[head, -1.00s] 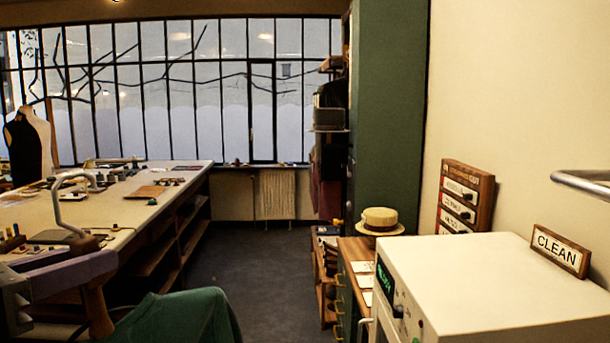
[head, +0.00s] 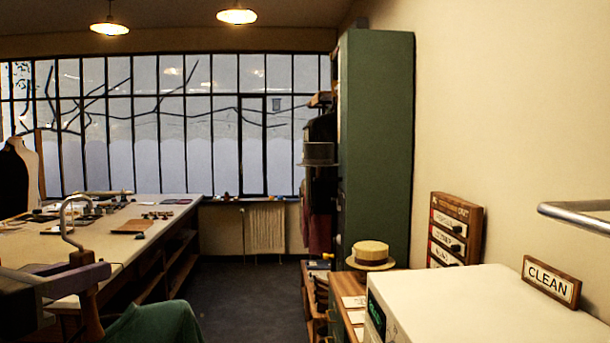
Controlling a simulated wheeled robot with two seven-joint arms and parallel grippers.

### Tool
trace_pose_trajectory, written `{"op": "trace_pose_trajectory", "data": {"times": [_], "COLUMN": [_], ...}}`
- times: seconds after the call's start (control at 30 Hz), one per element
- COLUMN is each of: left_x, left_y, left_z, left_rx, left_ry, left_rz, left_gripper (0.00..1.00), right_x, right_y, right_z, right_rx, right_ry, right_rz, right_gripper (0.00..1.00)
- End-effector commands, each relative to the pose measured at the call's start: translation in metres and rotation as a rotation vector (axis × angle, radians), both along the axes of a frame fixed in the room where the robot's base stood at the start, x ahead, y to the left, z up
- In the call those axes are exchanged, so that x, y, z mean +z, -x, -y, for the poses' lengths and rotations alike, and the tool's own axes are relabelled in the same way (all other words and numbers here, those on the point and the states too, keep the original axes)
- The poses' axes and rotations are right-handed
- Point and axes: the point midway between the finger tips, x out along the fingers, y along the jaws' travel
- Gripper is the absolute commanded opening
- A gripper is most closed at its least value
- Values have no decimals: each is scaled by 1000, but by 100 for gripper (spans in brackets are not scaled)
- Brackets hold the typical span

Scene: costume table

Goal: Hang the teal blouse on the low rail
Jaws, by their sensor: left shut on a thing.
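The teal blouse (head: 155,325) shows at the bottom left, mostly cut off by the frame edge. It hangs from a wooden hanger (head: 90,312) with a metal hook (head: 66,218) that stands up free of any rail. My left gripper (head: 84,278) is shut on the hanger just below the hook. A short metal bar (head: 580,215) juts in at the right edge; I cannot tell if it is the low rail. My right gripper is not in view.
A long worktable (head: 120,240) with tools runs along the left. A white machine (head: 480,310) with a CLEAN sign (head: 550,282) fills the lower right. A straw hat (head: 370,254) sits on a wooden cabinet before a tall green cupboard (head: 380,150). The dark floor (head: 240,290) between is clear.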

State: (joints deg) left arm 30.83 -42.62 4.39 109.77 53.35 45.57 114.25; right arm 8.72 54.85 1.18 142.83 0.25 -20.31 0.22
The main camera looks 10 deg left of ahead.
Motion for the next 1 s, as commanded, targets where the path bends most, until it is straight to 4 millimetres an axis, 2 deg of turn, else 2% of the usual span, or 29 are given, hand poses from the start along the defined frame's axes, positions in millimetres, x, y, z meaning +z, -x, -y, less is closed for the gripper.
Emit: {"op": "trace_pose_trajectory", "data": {"times": [0.03, 0.2, 0.4, 0.63, 1.0], "left_x": [-7, -36, -79, -90, -90], "left_y": [-17, -64, -95, -99, -98], "left_z": [-13, -61, -105, -117, -118], "left_rx": [48, 238, 419, 469, 471], "left_ry": [3, 5, 6, 2, 1], "left_rz": [-8, -7, -6, 1, 1], "left_gripper": [0, 0, 0, 0, 0], "right_x": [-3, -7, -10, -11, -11], "right_y": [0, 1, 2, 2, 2], "right_z": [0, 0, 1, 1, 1], "right_rx": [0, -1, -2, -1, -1], "right_ry": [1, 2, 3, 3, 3], "right_rz": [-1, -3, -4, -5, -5], "right_gripper": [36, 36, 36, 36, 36]}}
